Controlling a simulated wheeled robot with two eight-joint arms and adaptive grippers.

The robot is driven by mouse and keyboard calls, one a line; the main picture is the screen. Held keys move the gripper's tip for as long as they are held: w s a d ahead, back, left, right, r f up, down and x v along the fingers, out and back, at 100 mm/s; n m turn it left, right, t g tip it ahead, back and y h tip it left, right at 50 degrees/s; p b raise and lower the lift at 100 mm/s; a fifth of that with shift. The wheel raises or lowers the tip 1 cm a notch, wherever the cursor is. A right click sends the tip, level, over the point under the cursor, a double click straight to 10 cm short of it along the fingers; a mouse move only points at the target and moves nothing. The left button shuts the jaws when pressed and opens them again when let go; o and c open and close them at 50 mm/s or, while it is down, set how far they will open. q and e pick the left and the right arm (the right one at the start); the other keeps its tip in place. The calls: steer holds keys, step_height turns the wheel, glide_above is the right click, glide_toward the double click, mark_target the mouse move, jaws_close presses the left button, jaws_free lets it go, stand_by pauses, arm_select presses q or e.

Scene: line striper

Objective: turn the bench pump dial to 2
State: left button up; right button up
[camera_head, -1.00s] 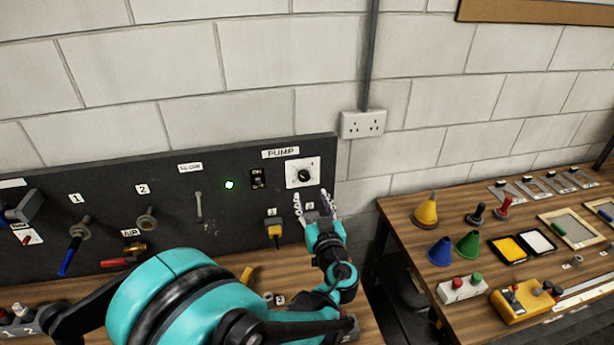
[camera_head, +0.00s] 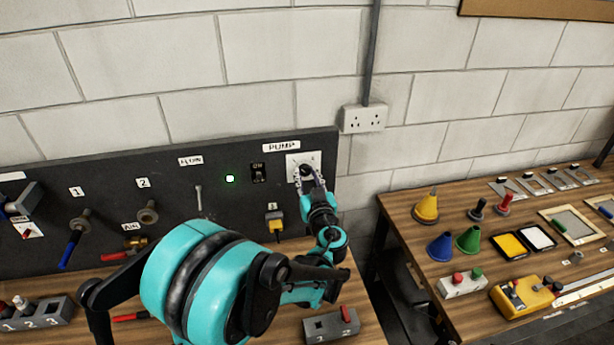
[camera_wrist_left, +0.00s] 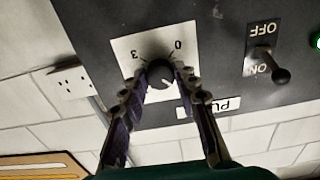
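The pump dial (camera_head: 305,170) is a black round knob on a white plate on the dark panel, below the PUMP label. In the left wrist view the knob (camera_wrist_left: 160,73) appears upside down, with 0 at upper right and 3 at upper left. A white mark on the knob points to lower right; other numbers are hidden by my fingers. My left gripper (camera_head: 311,175) is at the dial, its fingertips drawn in on both sides of the knob and seeming to touch it; the wrist view shows the gripper (camera_wrist_left: 160,72) too. My right gripper is out of view.
An ON/OFF toggle switch (camera_head: 258,173) is close beside the dial, with a lit green lamp (camera_head: 230,179) beyond it. A yellow-bodied plug (camera_head: 275,222) sits below. A wall socket (camera_head: 363,118) is up and right. The right bench (camera_head: 400,205) carries cones and tools.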

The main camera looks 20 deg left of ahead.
arm_select(q)
jaws_close()
steer(key=shift+m, duration=0.3)
steer(key=m+b, duration=0.1)
steer(key=m, duration=0.1)
steer(key=shift+m, duration=0.4)
steer(key=m+b, duration=0.1)
steer(key=m, duration=0.3)
steer(key=shift+m, duration=0.3)
steer(key=m, duration=0.5)
steer(key=shift+b, duration=0.35)
steer(key=shift+m, duration=2.4)
